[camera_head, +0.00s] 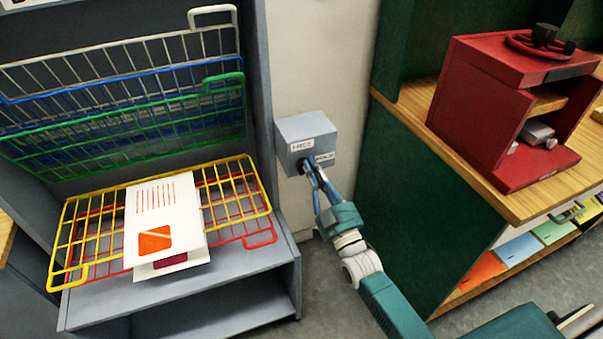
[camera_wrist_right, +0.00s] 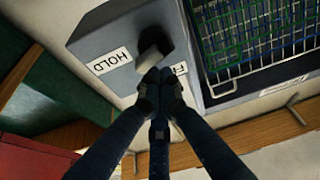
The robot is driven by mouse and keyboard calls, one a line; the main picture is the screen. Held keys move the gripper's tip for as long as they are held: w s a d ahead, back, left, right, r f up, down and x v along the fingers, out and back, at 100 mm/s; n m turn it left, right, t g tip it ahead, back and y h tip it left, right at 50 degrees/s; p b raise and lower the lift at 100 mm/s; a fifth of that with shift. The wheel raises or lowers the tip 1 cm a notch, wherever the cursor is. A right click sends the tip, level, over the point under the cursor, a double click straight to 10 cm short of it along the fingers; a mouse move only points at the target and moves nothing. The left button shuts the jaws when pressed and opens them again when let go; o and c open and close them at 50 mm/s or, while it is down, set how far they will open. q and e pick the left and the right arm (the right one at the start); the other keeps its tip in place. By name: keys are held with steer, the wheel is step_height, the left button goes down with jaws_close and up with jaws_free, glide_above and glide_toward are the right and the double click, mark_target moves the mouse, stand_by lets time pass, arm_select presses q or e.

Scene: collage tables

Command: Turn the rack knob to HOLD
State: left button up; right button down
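The rack knob (camera_wrist_right: 152,52) sits on the face of a grey box (camera_head: 305,128) on the wall right of the rack. It has a dark round base and a lighter grip. In the right wrist view a HOLD label (camera_wrist_right: 109,62) appears upside down left of the knob; a second label (camera_wrist_right: 181,69), starting with F, is partly hidden by my fingers. My right gripper (camera_wrist_right: 159,76) has its fingertips together at the knob's grip, seeming to touch it; whether they clasp it I cannot tell. In the head view it reaches the box front (camera_head: 307,168). My left gripper is out of view.
A rack (camera_head: 130,85) with coloured wire shelves stands left of the box; the yellow shelf (camera_head: 75,240) holds white printed sheets (camera_head: 165,215). A green cabinet (camera_head: 410,200) with a wooden top and a red stand (camera_head: 480,85) is close on the right.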

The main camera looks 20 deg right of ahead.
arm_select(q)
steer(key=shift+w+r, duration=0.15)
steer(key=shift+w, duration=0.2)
arm_select(e)
steer(key=shift+d+f+m+h, duration=0.15)
steer(key=shift+m+h, duration=0.45)
steer(key=shift+m, duration=0.6)
stand_by(1.7)
stand_by(0.4)
